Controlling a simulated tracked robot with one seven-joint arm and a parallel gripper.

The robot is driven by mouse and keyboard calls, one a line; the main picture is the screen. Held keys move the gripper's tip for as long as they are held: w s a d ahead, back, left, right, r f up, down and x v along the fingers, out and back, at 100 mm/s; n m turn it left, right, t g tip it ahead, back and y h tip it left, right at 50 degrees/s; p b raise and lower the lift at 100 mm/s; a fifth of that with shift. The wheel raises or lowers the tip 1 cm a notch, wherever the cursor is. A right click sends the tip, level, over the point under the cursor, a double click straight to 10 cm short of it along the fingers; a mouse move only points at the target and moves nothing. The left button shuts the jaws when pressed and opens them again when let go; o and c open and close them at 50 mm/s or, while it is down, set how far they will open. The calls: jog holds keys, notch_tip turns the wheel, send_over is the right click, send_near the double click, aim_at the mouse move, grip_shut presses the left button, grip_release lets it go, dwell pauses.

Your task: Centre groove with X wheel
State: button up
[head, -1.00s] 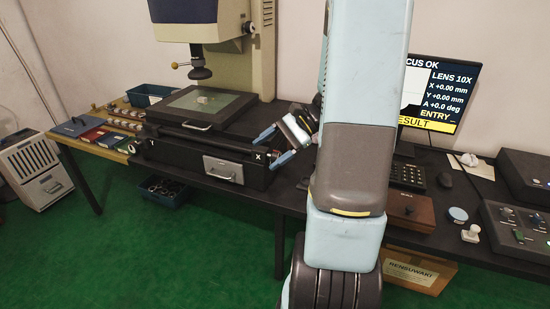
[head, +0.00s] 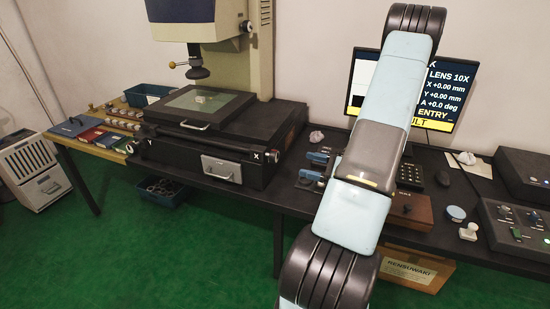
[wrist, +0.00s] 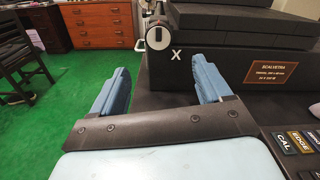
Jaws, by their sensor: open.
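In the head view the wheel is small beside the X mark (head: 271,157). My gripper (wrist: 160,82) is open and empty; the wheel shows beyond and between its blue fingers, apart from them. In the head view my gripper (head: 313,166) is right of the stage base, partly hidden by my arm. A small pale piece (head: 201,99) lies on the glass stage (head: 235,103). No groove is discernible at this size.
The monitor (head: 440,90) reads X +0.00, Y +0.00 and A +0.0, partly covered by my arm. A wooden box (head: 418,216) stands on the bench near my arm. Green floor is open at left.

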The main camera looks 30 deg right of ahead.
aim_at(275, 157)
jog(key=x, duration=1.3)
jog(key=shift+w+a, duration=0.1)
jog(key=shift+a, duration=0.05)
jog(key=c, duration=1)
